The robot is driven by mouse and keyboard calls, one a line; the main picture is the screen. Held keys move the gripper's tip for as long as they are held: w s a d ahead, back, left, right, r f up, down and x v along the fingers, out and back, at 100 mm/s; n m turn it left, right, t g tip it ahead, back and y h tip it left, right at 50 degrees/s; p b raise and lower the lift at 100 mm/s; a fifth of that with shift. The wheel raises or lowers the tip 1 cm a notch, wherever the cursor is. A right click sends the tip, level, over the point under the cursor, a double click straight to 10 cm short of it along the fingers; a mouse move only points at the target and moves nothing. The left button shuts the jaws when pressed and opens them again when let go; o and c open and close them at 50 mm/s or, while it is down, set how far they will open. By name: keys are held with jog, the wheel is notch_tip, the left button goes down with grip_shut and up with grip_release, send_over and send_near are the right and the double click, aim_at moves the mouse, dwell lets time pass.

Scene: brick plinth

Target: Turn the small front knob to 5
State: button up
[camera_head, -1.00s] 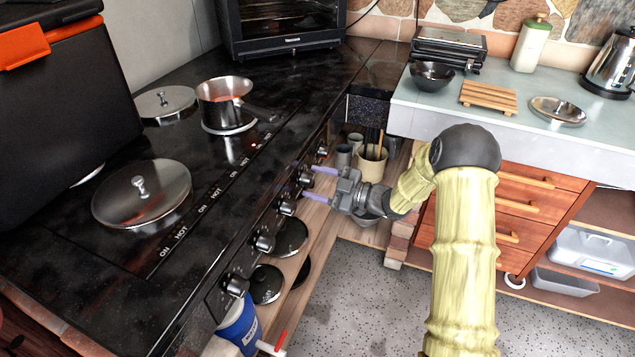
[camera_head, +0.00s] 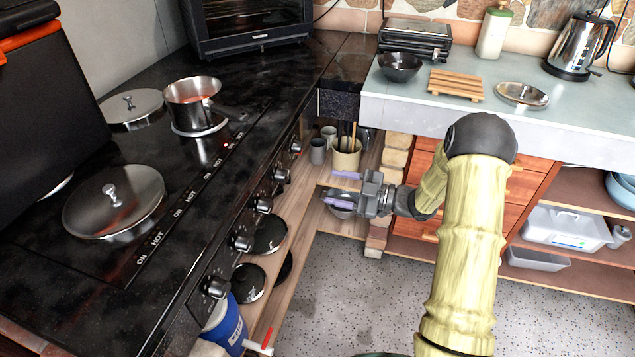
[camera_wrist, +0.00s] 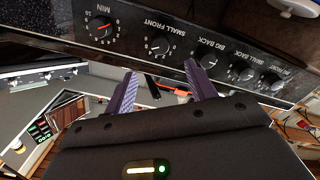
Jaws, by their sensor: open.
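The small front knob (camera_wrist: 157,47) is a black dial on the dark stove panel, with its label upside down above it in the wrist view. I cannot read its setting surely. In the head view it looks to be the knob second from the far end (camera_head: 281,174). My gripper (camera_head: 344,188) is open and empty, to the right of the panel with a clear gap. In the wrist view its two purple fingers (camera_wrist: 162,88) point toward the panel, with the small front knob roughly between and beyond them.
A far-end knob (camera_wrist: 101,28) with a red pointer and the big back knob (camera_wrist: 205,60) flank it. A pot (camera_head: 193,105) and a lid (camera_head: 114,201) sit on the stove top. The counter (camera_head: 420,112) and drawers (camera_head: 520,195) stand right. A utensil crock (camera_head: 346,158) is near my gripper.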

jog(key=v, duration=0.5)
jog(key=shift+d, duration=0.1)
jog(key=shift+w, duration=0.1)
jog(key=w+r+m+t+h, duration=0.3)
jog(key=w+m+t+h, duration=0.3)
jog(key=h, duration=0.4)
jog(key=s+m+g+h, duration=0.8)
jog(key=s+m, duration=0.6)
jog(key=s, duration=1.3)
notch_tip(320, 180, up, 23)
jog(key=g+y+p, duration=0.1)
jog(key=p, duration=2.2)
jog(key=shift+s+d+g+p, duration=0.3)
jog(key=shift+d+p, duration=0.05)
jog(key=shift+d, duration=0.1)
